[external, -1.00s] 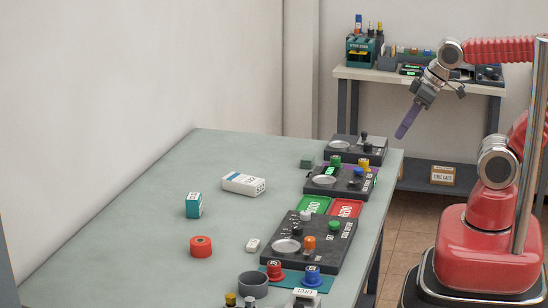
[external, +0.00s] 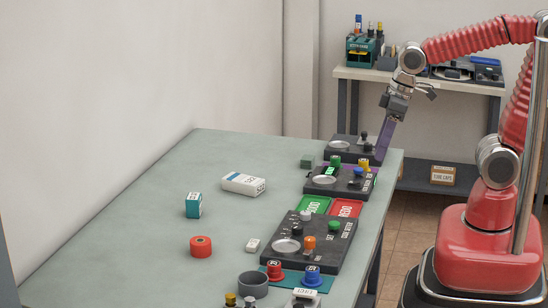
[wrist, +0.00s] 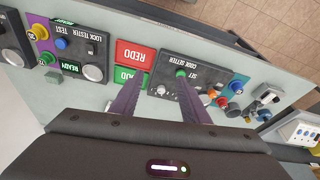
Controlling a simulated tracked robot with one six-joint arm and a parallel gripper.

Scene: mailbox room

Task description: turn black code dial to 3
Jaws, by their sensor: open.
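My gripper (external: 381,157) points down by the right edge of the far dark panel (external: 345,156). In the wrist view its two purple fingers (wrist: 159,82) are apart with nothing between them. A small black knob (external: 363,137) stands upright on the far panel; I cannot read a number or tell whether it is the code dial. The panel labelled CODE SETTER (wrist: 172,67) shows beyond the fingers in the wrist view. In the external view a larger dark panel (external: 322,258) carries white, green and orange knobs and a round silver plate.
A white box (external: 243,184), teal box (external: 193,205) and red roll (external: 201,246) stand left; the left table surface is mostly clear.

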